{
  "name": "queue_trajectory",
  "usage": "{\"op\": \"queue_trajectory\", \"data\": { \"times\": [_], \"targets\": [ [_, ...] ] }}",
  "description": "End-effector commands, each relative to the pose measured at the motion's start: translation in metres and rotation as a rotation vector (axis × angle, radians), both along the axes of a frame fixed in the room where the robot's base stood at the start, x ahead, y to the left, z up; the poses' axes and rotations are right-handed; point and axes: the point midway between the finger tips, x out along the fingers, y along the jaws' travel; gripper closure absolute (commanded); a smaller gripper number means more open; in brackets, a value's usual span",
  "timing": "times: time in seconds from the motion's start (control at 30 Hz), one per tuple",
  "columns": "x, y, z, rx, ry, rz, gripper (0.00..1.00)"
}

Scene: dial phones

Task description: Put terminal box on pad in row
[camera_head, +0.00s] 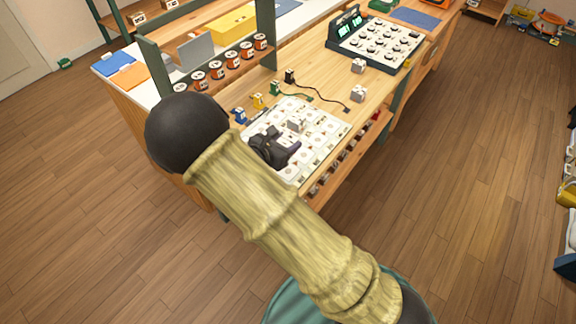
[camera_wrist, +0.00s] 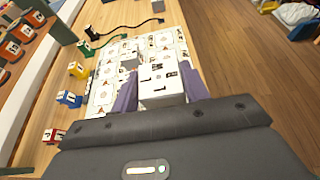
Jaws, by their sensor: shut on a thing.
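My gripper (camera_head: 284,153) is over the white printed sheet of pads (camera_head: 322,143) on the wooden bench. In the wrist view its purple fingers (camera_wrist: 160,92) are shut on a pale terminal box (camera_wrist: 162,76) with dark markings on its face. In the head view I cannot make out the held box behind my gripper. Another grey-white box (camera_head: 297,124) stands on the sheet just beyond my gripper; it also shows in the wrist view (camera_wrist: 130,63). Whether the held box touches the sheet, I cannot tell.
Two grey-white boxes (camera_head: 358,94) (camera_head: 358,66) stand on the bench beyond the sheet. Blue (camera_head: 240,115), yellow (camera_head: 258,101), green (camera_head: 275,88) and black (camera_head: 290,76) pieces line the sheet's left side. A rack of orange-labelled spools (camera_head: 216,70) and a green post (camera_head: 267,35) stand beyond.

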Motion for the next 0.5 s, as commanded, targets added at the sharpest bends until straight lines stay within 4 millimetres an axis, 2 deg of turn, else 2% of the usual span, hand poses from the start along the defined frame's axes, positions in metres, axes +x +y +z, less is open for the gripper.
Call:
{"op": "queue_trajectory", "data": {
  "times": [0.33,0.5],
  "targets": [
    [0.001,-0.006,-0.001,-0.003,0.0,-0.012,0.79],
    [0.001,-0.005,-0.022,-0.006,0.002,-0.01,0.79]
  ]
}}
